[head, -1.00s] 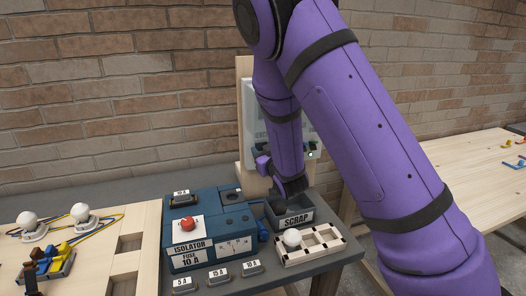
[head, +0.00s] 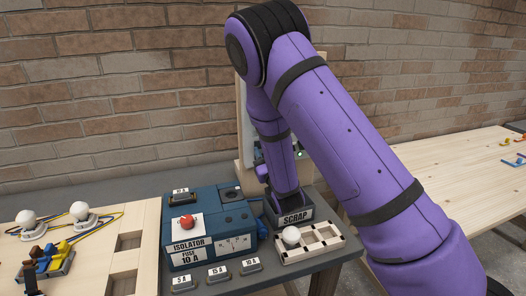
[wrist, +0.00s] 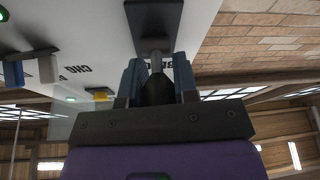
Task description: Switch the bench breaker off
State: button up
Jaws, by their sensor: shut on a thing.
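The upright panel (head: 243,125) stands at the back right of the grey bench, mostly behind my forearm. In the wrist view the pale panel (wrist: 205,12) appears upside down with dark lettering, partly covered. A breaker lever (wrist: 155,58) with a dark block (wrist: 152,20) at its base sticks out from the panel. My gripper (wrist: 157,78) has its blue fingers on both sides of the lever's dark handle and is shut on it. In the head view my forearm hides most of the gripper and the lever.
A blue isolator box (head: 205,245) with a red button stands left of the scrap bin (head: 297,218). A wooden rack (head: 312,243) with a white ball is in front.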

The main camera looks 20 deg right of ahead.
jog(key=shift+f+t, duration=0.2)
jog(key=shift+t, duration=0.4)
jog(key=shift+s+a+f+t+y, duration=0.1)
jog(key=shift+s+f+t+y, duration=0.1)
jog(key=shift+t+y, duration=0.25)
jog(key=shift+n+t, duration=0.3)
jog(key=shift+t, duration=0.25)
jog(key=o, duration=0.9)
jog(key=shift+w, duration=0.1)
